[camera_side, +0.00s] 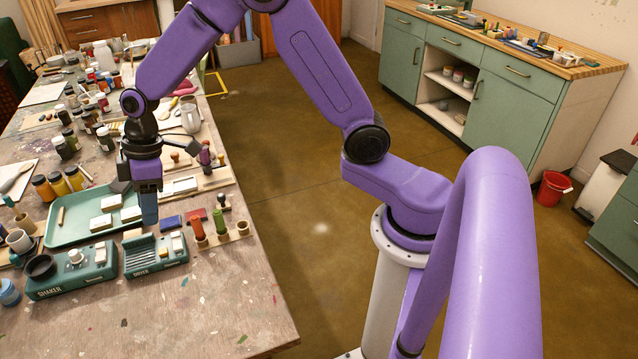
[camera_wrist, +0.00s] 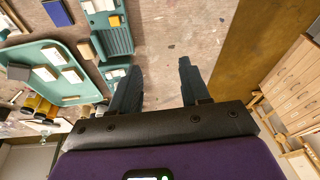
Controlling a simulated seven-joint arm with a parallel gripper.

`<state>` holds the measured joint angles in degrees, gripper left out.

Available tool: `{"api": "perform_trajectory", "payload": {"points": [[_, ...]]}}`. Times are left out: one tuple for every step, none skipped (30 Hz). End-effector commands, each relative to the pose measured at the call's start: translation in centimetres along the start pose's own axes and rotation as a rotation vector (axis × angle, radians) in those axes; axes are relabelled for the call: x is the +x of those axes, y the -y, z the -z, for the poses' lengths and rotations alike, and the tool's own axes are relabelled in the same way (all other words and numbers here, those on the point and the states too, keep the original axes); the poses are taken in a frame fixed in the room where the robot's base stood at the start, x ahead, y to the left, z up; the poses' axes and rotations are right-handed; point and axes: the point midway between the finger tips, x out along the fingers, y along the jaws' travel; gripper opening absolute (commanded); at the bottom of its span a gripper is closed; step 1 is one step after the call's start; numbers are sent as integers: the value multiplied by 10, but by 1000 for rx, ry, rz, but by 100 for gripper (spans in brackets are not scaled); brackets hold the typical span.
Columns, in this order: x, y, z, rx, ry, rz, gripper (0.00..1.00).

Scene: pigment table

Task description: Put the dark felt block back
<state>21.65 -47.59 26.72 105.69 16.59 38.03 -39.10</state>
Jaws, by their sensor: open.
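My gripper (camera_wrist: 160,66) is open, with nothing between its fingers in the wrist view. In the side view my gripper (camera_side: 146,208) points down above the right end of the green tray, behind the dryer. A small tan block (camera_wrist: 86,48) stands between the tray and the dryer. My gripper hides part of the table behind it.
The green tray (camera_side: 62,234) holds several pale blocks. The teal shaker (camera_side: 70,282) and dryer (camera_side: 155,262) stand in front. The table's front right is clear.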

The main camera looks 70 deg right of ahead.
Motion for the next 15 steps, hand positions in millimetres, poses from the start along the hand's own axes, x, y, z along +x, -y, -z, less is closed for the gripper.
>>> {"api": "perform_trajectory", "payload": {"points": [[-11,20,-9,-17,13,6,46],[-16,30,-15,-23,21,10,46],[-23,44,-23,-32,34,14,46],[-28,55,-30,-40,44,17,46],[-33,65,-37,-45,53,19,46],[-39,77,-48,-55,66,20,46],[-44,87,-56,-61,76,22,46],[-49,95,-64,-66,84,22,46],[-55,107,-76,-76,97,21,46],[-59,115,-86,-83,106,21,46],[-63,123,-96,-90,115,20,46],[-69,132,-109,-98,127,17,46],[-73,139,-119,-104,136,15,46],[-77,145,-129,-110,143,12,46],[-82,153,-144,-118,154,8,46]]}}
